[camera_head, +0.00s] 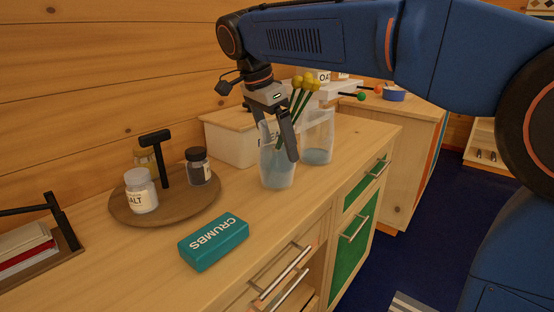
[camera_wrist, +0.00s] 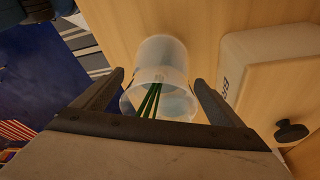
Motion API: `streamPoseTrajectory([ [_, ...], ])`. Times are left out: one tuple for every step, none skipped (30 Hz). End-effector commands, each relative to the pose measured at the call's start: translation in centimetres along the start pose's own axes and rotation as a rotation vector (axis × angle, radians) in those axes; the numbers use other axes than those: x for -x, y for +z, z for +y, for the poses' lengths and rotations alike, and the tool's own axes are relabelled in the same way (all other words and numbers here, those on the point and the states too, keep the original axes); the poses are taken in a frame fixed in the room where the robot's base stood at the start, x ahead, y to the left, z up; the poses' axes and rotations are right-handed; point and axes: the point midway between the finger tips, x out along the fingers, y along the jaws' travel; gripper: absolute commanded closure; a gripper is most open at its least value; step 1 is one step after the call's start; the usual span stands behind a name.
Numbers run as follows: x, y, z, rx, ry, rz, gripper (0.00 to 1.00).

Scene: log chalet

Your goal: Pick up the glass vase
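A clear glass vase (camera_head: 277,170) with a bluish lower part stands upright on the wooden counter, holding green-stemmed yellow flowers (camera_head: 305,82). A second, similar clear vessel (camera_head: 318,137) stands just behind it to the right. My gripper (camera_head: 277,138) reaches down at the front vase's upper part, one dark finger across its right side. In the wrist view the fingers of my gripper (camera_wrist: 160,77) are spread on both sides of the glass vase (camera_wrist: 160,50) and green stems show between them. Whether the fingers touch the glass is not clear.
A pale bread box (camera_head: 230,140) stands close behind, against the log wall. A round wooden tray (camera_head: 118,212) with jars is to the left, and a teal CRUMBS box (camera_head: 213,242) lies in front. Bare counter lies right of that box.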

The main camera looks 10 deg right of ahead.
Motion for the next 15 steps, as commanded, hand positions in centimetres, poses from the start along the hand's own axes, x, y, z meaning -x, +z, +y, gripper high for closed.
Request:
streamPoseTrajectory([
  [0.01,0.0,0.0,0.0,0.0,0.0,0.22],
  [0.01,0.0,0.0,0.0,0.0,0.0,0.29],
  [0.01,0.0,0.0,0.0,0.0,0.0,0.39],
  [0.01,0.0,0.0,0.0,0.0,0.0,0.46],
  [0.01,0.0,0.0,0.0,0.0,0.0,0.53],
  [0.02,0.0,0.0,0.0,0.0,0.0,0.63],
  [0.02,0.0,0.0,0.0,0.0,0.0,0.7],
  [0.02,0.0,-0.01,0.0,0.0,0.0,0.77],
  [0.02,0.0,-0.01,0.0,0.0,0.0,0.87],
  [0.12,-0.04,0.0,-0.001,-0.002,0.0,0.9],
  [0.12,-0.04,0.0,-0.001,-0.002,0.0,0.9],
  [0.12,-0.05,0.0,-0.001,-0.002,0.0,0.9],
  [0.12,-0.04,0.0,-0.001,-0.002,0.0,0.9],
  [0.12,-0.04,0.0,-0.001,-0.002,0.0,0.9],
  [0.13,-0.05,0.0,-0.001,-0.002,0.0,0.9],
])
